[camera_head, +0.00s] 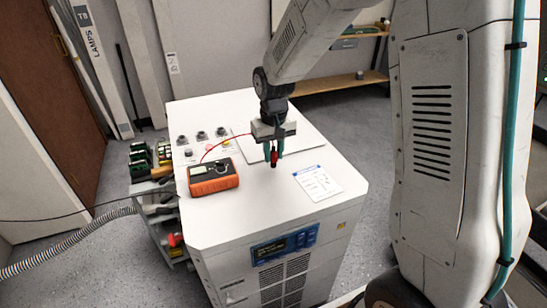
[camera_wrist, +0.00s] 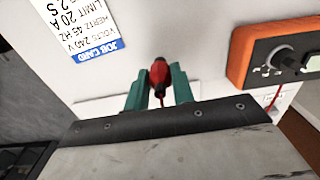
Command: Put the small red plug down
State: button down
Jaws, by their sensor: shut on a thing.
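The small red plug (camera_wrist: 159,76) is held between the two green fingers of my gripper (camera_wrist: 158,92) in the wrist view. Its dark tip points away from the gripper. In the head view, my gripper (camera_head: 273,147) hangs over the white cabinet top with the red plug (camera_head: 274,157) between its fingers, tip downward. A thin red lead (camera_head: 222,143) arcs from near the gripper toward the orange multimeter (camera_head: 213,177). I cannot tell whether the plug's tip touches the top.
The cabinet top (camera_head: 215,220) is bare in front of the gripper. A job card (camera_head: 318,182) lies to the right. Several dark knobs (camera_head: 201,135) stand at the back left. A cart with green parts (camera_head: 140,158) stands left of the cabinet.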

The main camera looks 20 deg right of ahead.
jog(key=shift+f, duration=1)
jog(key=shift+f, duration=0.2)
jog(key=c, duration=1.2)
grip_release()
jog(key=shift+r, duration=0.1)
